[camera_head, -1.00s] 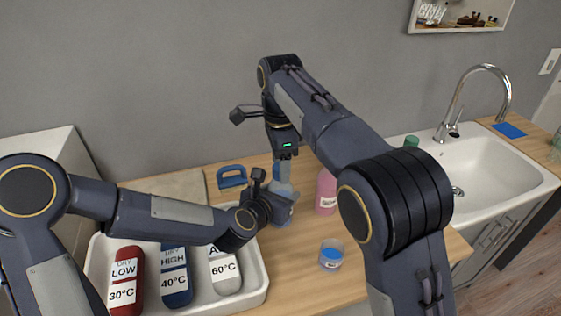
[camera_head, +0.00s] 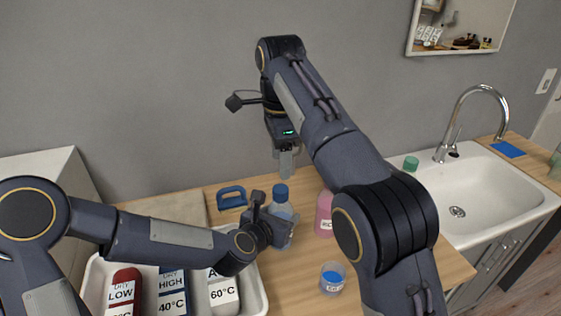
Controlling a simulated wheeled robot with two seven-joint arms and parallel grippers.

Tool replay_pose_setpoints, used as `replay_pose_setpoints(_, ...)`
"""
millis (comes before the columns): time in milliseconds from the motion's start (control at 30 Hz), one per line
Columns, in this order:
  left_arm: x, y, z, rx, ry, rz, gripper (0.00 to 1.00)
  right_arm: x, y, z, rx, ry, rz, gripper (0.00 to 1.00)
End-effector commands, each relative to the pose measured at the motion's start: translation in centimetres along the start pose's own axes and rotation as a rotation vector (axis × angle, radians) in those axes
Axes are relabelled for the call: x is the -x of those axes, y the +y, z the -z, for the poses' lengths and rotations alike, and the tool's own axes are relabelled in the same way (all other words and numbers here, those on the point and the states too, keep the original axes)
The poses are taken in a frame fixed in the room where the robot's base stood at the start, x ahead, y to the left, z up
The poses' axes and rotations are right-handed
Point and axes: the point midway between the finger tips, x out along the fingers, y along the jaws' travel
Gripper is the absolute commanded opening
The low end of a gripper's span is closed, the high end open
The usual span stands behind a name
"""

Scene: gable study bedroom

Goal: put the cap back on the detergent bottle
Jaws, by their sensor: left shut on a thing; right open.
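The detergent bottle (camera_head: 281,213) is pale blue and see-through, and stands upright on the wooden counter. A blue cap (camera_head: 281,191) sits on its top; I cannot tell how tightly. My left gripper (camera_head: 284,230) is shut on the bottle's body from the left and hides part of its lower half. My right gripper (camera_head: 287,168) points down, open and empty, above the cap and apart from it.
A pink bottle (camera_head: 324,214) stands just right, partly behind my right arm. A blue-handled item (camera_head: 232,197) lies behind left. A white tray (camera_head: 262,290) holds labelled bottles. A sink (camera_head: 490,190) is at right.

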Motion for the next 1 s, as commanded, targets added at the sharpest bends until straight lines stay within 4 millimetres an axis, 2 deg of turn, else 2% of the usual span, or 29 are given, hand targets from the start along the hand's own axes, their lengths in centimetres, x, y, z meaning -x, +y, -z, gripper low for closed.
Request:
replay_pose_setpoints(133,0.0,0.0,0.0,0.000,0.000,0.000,0.00,0.0,0.0,0.0,0.000,0.000,0.000,0.58)
replay_pose_setpoints(167,0.0,0.0,0.0,0.000,0.000,0.000,0.60,0.0,0.0,0.0,0.000,0.000,0.000,0.58)
replay_pose_setpoints(333,0.0,0.0,0.0,0.000,0.000,0.000,0.82,0.0,0.0,0.0,0.000,0.000,0.000,0.58)
replay_pose_setpoints(667,0.4,0.0,0.0,0.000,-0.001,-0.001,0.82,-0.2,0.0,0.0,0.000,0.000,0.000,0.58)
replay_pose_setpoints(1000,5.7,0.1,0.1,-0.003,-0.003,-0.003,0.82,-1.2,0.0,0.0,0.000,0.000,0.000,0.58)
